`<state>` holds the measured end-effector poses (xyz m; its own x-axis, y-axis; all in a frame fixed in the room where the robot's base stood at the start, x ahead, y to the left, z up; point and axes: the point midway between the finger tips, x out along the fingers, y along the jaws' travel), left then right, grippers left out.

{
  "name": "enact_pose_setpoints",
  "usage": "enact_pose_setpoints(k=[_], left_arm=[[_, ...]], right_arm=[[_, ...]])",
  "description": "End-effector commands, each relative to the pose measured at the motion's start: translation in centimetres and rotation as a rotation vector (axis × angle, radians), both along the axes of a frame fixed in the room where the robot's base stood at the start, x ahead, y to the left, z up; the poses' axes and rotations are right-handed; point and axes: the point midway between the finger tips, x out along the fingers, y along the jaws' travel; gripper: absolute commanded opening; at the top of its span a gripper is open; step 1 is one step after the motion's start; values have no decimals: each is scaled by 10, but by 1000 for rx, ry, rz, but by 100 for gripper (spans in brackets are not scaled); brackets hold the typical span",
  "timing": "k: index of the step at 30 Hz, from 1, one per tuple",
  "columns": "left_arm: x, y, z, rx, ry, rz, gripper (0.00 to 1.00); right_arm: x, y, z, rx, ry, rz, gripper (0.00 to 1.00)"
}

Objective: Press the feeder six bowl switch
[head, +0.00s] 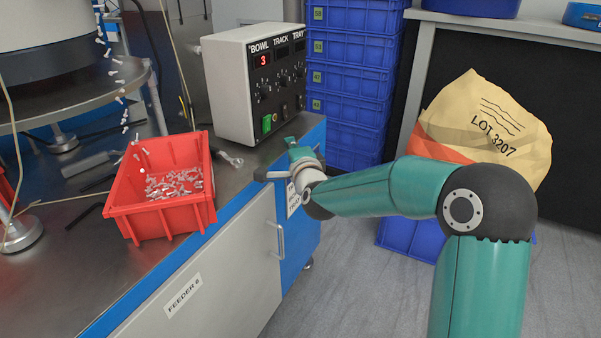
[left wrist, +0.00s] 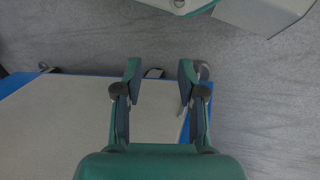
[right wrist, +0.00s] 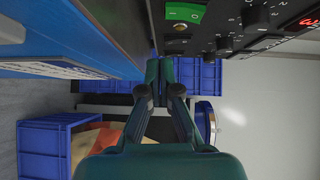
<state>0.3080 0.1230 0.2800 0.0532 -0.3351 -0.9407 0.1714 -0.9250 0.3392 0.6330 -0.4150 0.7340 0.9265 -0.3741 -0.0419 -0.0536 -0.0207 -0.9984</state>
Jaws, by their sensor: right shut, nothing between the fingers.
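The grey control box (head: 250,85) stands at the back of the feeder cabinet, with columns marked BOWL, TRACK and TRAY. A red 3 shows on the bowl display (head: 263,61). The green bowl switch (head: 266,124) is low on its front face, below the bowl knob; it also shows at the top of the right wrist view (right wrist: 184,12). My right gripper (head: 291,143) is shut and empty, in front of the box and to the right of the switch; its fingertips (right wrist: 160,68) look apart from the switch. My left gripper (left wrist: 160,72) is open and empty above a cabinet's pale panel.
A red bin (head: 160,195) of small screws sits on the bench left of the box. The cabinet front carries a FEEDER 6 label (head: 183,296) and a handle (head: 281,240). Blue crates (head: 345,80) and a sack (head: 490,125) stand behind my right arm.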

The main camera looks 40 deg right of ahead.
Motion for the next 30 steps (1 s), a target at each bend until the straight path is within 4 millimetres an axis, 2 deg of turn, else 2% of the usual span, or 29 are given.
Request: enact_pose_setpoints(k=[6, 12, 18, 30], left_arm=[[1, 0, 7, 1, -3, 0, 40], [1, 0, 8, 1, -3, 0, 40], [1, 0, 8, 1, -3, 0, 40], [1, 0, 8, 1, -3, 0, 40]], right_arm=[[-39, 22, 0, -1, 0, 10, 0], [-63, 34, -3, 0, -2, 12, 0], [-71, 37, -4, 0, -2, 13, 0], [-70, 38, -4, -1, -1, 13, 0]])
